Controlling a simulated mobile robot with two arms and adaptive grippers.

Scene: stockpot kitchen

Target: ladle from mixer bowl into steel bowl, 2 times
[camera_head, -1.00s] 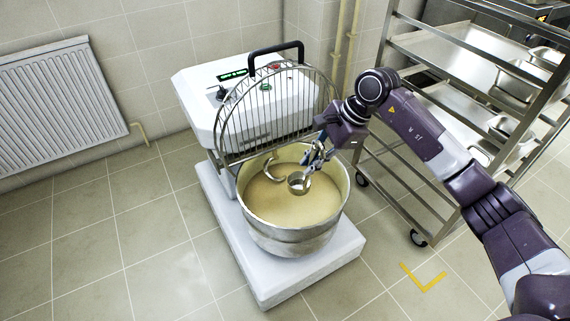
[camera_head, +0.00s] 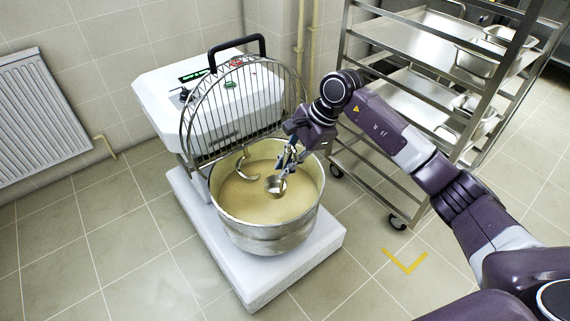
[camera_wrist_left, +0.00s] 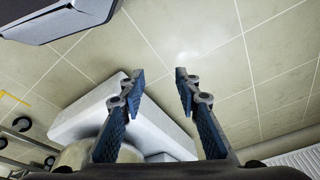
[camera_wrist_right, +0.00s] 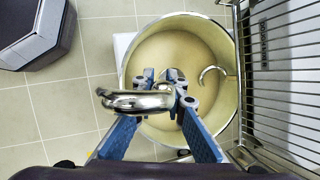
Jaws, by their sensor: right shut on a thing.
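The mixer bowl (camera_head: 228,225) stands on the white mixer base, holding beige batter (camera_head: 250,208) with a curved hook in it. My right gripper (camera_head: 289,156) is above the bowl, shut on a steel ladle (camera_head: 275,185). The ladle's cup hangs over the batter; I cannot tell whether it touches it or holds any. In the right wrist view the ladle's bent handle (camera_wrist_right: 140,101) crosses between the fingers, and the mixer bowl (camera_wrist_right: 127,75) lies below. My left gripper (camera_wrist_left: 157,75) is open and empty, seen only in its wrist view. I cannot pick out the steel bowl for certain.
The mixer's wire guard (camera_head: 240,100) is raised behind the bowl. A steel rack (camera_head: 425,150) on wheels stands at right, with trays and steel pans (camera_head: 475,62) on its shelves. A radiator (camera_head: 40,115) hangs at left. The tiled floor (camera_head: 110,250) at front left is clear.

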